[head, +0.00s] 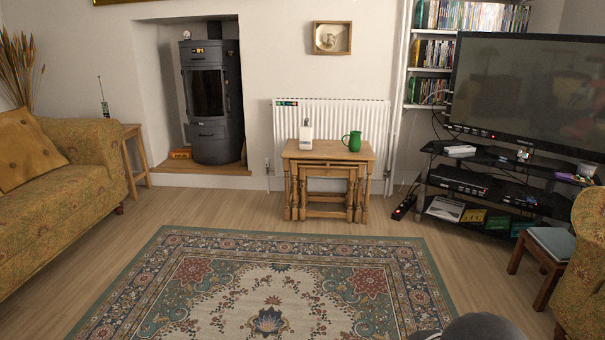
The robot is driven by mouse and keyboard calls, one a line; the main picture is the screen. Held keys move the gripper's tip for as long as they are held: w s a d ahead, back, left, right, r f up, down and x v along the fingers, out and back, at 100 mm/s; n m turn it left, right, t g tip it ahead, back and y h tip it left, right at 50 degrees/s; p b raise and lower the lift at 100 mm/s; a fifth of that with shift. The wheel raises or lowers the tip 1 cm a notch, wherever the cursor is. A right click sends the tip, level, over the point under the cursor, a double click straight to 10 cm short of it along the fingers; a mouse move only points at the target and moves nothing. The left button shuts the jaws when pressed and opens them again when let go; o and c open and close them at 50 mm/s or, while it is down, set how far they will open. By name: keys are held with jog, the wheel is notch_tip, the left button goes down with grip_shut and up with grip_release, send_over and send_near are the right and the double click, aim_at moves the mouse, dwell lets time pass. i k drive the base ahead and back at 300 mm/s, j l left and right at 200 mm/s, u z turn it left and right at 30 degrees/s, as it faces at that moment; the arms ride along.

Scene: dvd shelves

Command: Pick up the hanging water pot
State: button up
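No pot is seen hanging. A green jug-like pot (354,141) with a handle on its left side stands upright on the small wooden table in front of the radiator. It is the only pot-like thing I can make out, and I cannot tell for sure that it is the water pot named. A white container (306,134) stands on the same table to its left, apart from it. My gripper is not in view. A dark grey rounded shape at the bottom edge, right of centre, may be part of my own arm.
The nested wooden tables (329,152) stand against the white radiator (331,117). A patterned rug (268,290) covers the open floor before them. A sofa (68,180) stands left; a TV stand (500,188), stool (550,246) and armchair (585,275) stand right.

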aim_at(305, 131)
jog(key=i, duration=2.35)
jog(key=i+z, duration=0.15)
jog(key=i, duration=0.35)
jog(key=i+j+z, duration=0.15)
jog(key=i, duration=0.35)
jog(key=i+j+z, duration=0.15)
jog(key=i, duration=0.35)
jog(key=i+j+z, duration=0.15)
jog(key=i, duration=0.35)
jog(key=j, duration=0.1)
